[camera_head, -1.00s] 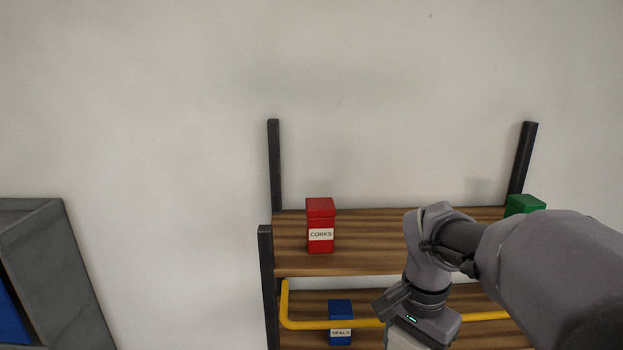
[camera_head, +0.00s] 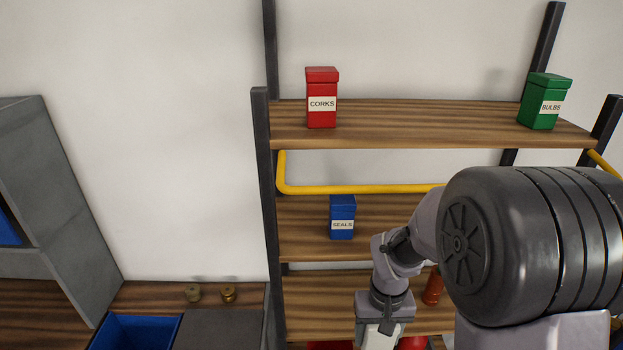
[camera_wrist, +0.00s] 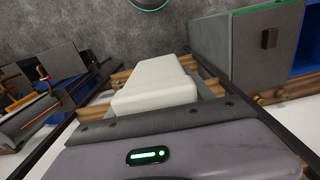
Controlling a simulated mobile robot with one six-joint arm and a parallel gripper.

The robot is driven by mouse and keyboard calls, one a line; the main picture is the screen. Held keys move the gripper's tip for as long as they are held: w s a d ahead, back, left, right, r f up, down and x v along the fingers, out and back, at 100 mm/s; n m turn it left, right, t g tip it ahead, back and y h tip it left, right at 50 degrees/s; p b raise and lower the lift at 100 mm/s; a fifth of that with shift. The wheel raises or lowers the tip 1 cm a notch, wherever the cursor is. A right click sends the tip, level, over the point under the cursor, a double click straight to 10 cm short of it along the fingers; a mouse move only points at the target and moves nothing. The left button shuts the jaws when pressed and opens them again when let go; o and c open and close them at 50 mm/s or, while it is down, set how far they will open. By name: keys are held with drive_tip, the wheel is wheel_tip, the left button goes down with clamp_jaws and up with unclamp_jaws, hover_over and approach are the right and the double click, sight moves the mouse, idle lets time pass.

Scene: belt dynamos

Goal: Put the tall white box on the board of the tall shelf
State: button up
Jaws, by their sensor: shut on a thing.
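The white box (camera_wrist: 155,85) is in my gripper (camera_wrist: 152,108), seen in the wrist view just beyond the dark gripper edge. My gripper is shut on it. In the head view my gripper (camera_head: 382,326) is low in front of the tall shelf, with a pale part at the lower picture edge; I cannot tell there how much is box. The tall shelf (camera_head: 262,180) has dark posts and several wooden boards. Its top visible board (camera_head: 430,122) carries a red CORKS box (camera_head: 321,98) at left and a green BULBS box (camera_head: 544,102) at right, with bare wood between.
A yellow rail (camera_head: 360,189) runs below the top board. A blue SEALS box (camera_head: 342,217) stands on the board beneath, and an orange-red cylinder (camera_head: 432,286) lower down. A grey cabinet (camera_head: 55,190) and blue bin (camera_head: 135,332) are at left. My arm hides the shelf's lower right.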

wheel_tip(320, 180, down, 31)
drive_tip(key=b, duration=2.7)
drive_tip(key=shift+r, duration=0.2)
